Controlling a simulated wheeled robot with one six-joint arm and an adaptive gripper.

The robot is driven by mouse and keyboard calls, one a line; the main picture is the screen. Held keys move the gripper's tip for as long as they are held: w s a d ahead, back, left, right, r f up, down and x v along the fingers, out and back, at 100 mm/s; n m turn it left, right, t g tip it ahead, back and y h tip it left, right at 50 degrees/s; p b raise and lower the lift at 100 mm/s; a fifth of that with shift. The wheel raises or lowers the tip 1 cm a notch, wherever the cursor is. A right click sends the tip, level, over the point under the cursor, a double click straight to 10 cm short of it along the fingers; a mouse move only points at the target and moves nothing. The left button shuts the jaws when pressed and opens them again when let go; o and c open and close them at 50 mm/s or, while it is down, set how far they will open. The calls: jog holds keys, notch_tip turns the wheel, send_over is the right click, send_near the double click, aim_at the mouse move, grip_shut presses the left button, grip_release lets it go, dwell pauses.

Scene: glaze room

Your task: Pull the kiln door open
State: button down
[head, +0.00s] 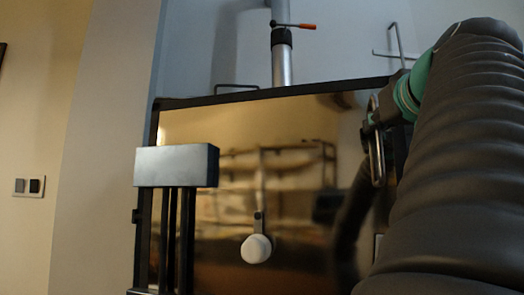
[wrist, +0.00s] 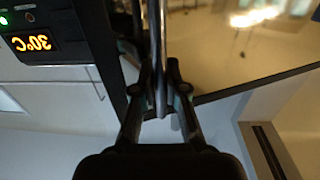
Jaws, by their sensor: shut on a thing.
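The kiln door (head: 290,225) is a glossy, mirror-like bronze panel with a dark frame, facing me in the head view. Its surface also fills the upper right of the wrist view (wrist: 245,50). A metal bar handle (head: 377,150) stands upright at the door's right side. In the wrist view the handle (wrist: 154,35) runs between the two fingers of my gripper (wrist: 160,90), which is shut on it. In the head view my arm hides most of the gripper. I cannot tell whether the door stands ajar.
A dark panel with a lit 30°C display (wrist: 32,43) sits beside the handle. A metal pipe with an orange-tipped lever (head: 295,25) rises above the kiln. The wall at left carries a switch plate (head: 28,187).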

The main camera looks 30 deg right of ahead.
jog(key=shift+s+a, duration=0.3)
jog(key=shift+a, duration=0.05)
jog(key=c, duration=1.2)
grip_release()
jog(key=v, duration=1.2)
